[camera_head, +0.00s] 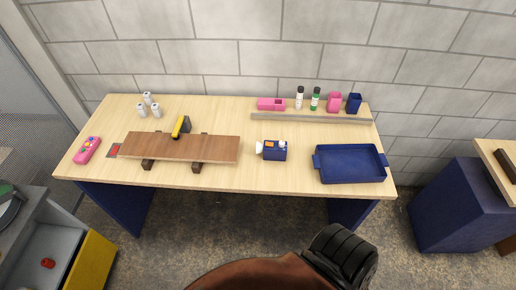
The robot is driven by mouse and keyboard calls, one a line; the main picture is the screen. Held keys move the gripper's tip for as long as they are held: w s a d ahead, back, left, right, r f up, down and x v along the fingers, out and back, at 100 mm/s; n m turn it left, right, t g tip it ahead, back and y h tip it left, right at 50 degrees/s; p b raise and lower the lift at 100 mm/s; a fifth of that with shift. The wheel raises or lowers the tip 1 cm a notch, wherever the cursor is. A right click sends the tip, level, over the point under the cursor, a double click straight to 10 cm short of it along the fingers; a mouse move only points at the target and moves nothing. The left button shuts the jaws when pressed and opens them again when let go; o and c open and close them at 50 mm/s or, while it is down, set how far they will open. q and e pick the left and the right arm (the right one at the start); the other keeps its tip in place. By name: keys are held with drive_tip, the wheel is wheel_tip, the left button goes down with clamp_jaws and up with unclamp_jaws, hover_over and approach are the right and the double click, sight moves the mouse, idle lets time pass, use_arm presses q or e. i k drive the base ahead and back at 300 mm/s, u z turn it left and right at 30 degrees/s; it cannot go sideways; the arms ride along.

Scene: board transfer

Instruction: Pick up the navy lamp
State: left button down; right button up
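The navy lamp (274,151) appears to be the small navy box-shaped thing with an orange patch and a pale cone at its left side. It stands on the wooden table (225,182), right of the brown board and left of the blue tray. Nothing touches it that I can see. Neither of my grippers shows in the head view.
The brown board (185,149) rests on dark supports, with a yellow-and-black tool (181,127) behind it. The blue tray (349,164) stands at the right. A pink device (87,150) lies at the left. Small containers line the back. The table centre is mostly clear.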

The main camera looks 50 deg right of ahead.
sight(275, 153)
drive_tip(key=i, duration=1.1)
drive_tip(key=z, duration=1.8)
